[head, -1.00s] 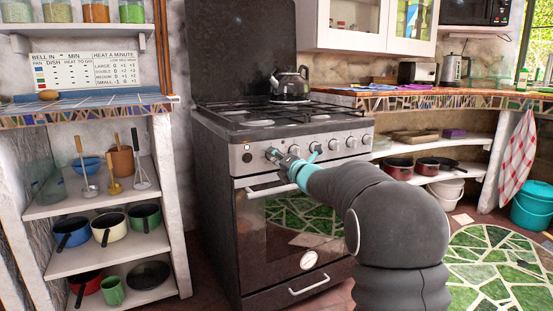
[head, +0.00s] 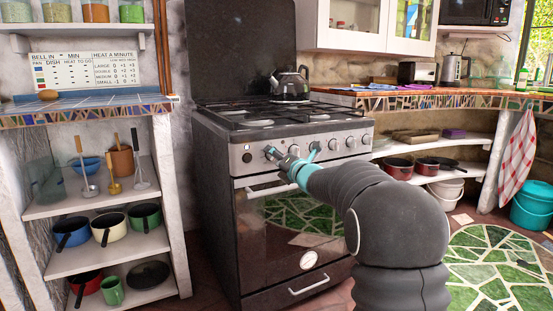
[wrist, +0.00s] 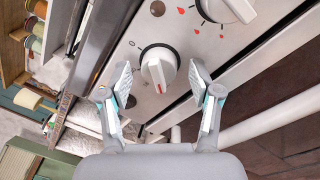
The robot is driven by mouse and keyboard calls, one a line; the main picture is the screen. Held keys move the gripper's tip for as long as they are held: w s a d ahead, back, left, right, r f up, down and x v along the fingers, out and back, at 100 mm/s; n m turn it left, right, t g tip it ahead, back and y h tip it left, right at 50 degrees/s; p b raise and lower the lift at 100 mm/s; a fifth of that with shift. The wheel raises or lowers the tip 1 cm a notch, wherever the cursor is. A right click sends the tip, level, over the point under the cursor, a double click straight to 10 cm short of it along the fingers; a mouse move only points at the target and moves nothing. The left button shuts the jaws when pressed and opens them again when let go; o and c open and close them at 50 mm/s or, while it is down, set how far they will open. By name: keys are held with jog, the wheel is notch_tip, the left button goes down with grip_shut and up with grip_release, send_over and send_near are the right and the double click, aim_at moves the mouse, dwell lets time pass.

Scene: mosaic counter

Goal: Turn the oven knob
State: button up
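The stove's steel front panel (head: 325,144) carries a row of round knobs. In the wrist view a white knob (wrist: 158,68) with a red line on its grip lies between the fingers of my gripper (wrist: 160,70). One finger is on each side, with a visible gap to the knob on both sides. My gripper is open. In the head view my gripper (head: 284,156) is at the left part of the panel and partly covers the knobs there. A second white knob (wrist: 238,10), with red marks beside it, shows at the top of the wrist view.
The oven door handle (head: 262,189) runs just below the panel. A kettle (head: 291,85) stands on the stove top. Shelves with pots (head: 110,229) stand at the left; a mosaic counter (head: 430,100) is at the right.

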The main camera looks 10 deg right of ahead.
jog(key=v, duration=1.2)
grip_shut()
dwell(1.4)
